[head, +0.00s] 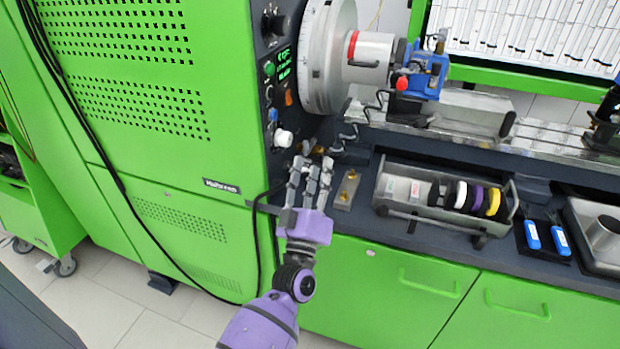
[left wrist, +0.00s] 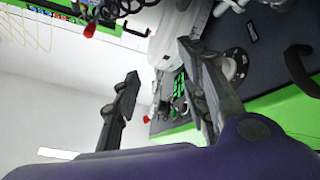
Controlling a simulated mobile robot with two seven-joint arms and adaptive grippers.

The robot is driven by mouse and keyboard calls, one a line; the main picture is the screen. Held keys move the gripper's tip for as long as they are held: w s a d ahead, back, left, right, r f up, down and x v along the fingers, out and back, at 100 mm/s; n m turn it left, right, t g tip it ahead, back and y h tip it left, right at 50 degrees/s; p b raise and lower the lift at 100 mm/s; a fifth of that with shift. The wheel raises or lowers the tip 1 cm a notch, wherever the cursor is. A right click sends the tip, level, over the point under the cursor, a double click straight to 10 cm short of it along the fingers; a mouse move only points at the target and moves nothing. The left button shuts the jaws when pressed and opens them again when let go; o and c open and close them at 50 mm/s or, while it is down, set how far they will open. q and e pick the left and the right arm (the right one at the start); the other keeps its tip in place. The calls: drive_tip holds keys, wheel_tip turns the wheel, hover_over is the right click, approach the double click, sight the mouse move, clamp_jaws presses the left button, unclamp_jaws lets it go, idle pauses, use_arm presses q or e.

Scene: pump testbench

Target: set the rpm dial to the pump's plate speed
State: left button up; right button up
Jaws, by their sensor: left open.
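The machine's narrow control panel carries a black knob (head: 278,24) at the top, a small green-lit display (head: 284,62) below it, and a white knob (head: 283,138) near the bottom. I cannot tell which knob is the rpm dial, and the display text is too small to read. The blue pump (head: 425,75) is mounted on the bench right of the big round chuck (head: 325,60); no plate on it is readable. My left gripper (head: 313,165) is open and empty, below and right of the white knob, apart from it. Its open fingers also show in the left wrist view (left wrist: 158,72).
A grey tray (head: 391,205) with several coloured rings sits on the dark bench, right of my gripper. Two blue-handled tools (head: 545,237) lie farther right. An orange switch (head: 289,97) is between display and white knob. A black cable (head: 98,165) hangs down the green cabinet.

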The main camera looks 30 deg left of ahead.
use_arm(q)
drive_tip(key=shift+s+d+f+m+h, duration=0.1)
drive_tip(key=shift+s+f+m+h, duration=0.2)
drive_tip(key=shift+f, duration=0.2)
drive_tip(key=shift+s+d+f+m+h, duration=0.1)
drive_tip(key=shift+s+f+m+h, duration=0.15)
drive_tip(key=shift+f, duration=0.25)
